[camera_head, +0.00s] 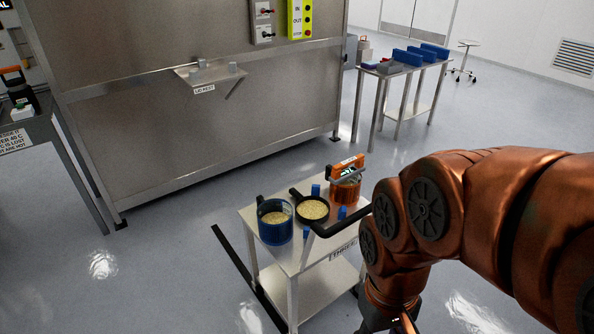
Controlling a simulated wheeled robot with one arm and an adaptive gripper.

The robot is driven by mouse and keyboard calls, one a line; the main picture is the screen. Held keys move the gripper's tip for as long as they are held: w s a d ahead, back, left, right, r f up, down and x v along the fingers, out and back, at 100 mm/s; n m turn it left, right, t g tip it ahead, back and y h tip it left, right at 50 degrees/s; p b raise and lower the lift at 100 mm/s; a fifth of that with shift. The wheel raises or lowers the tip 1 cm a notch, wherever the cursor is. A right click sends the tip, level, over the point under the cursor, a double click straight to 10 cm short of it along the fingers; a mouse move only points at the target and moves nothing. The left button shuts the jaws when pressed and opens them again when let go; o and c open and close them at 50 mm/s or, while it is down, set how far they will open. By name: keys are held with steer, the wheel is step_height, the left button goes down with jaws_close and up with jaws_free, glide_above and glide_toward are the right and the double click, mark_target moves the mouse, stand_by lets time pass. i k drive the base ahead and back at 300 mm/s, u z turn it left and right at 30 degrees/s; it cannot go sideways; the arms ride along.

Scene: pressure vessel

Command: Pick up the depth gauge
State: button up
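An orange device with a small greenish display (347,167) stands at the back right of the small white cart (252,214); it looks like the depth gauge, but I cannot be sure. It sits on or over an orange see-through container (345,190). My gripper (388,326) is at the bottom edge, to the right of the cart and apart from the device. Its fingers are mostly cut off by the frame, so its opening does not show.
A steel vessel wall with a small shelf (210,74) is behind. A side table (403,68) stands back right.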

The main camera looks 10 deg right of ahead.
mark_target(338, 176)
steer(key=u, duration=0.15)
steer(key=i, duration=1)
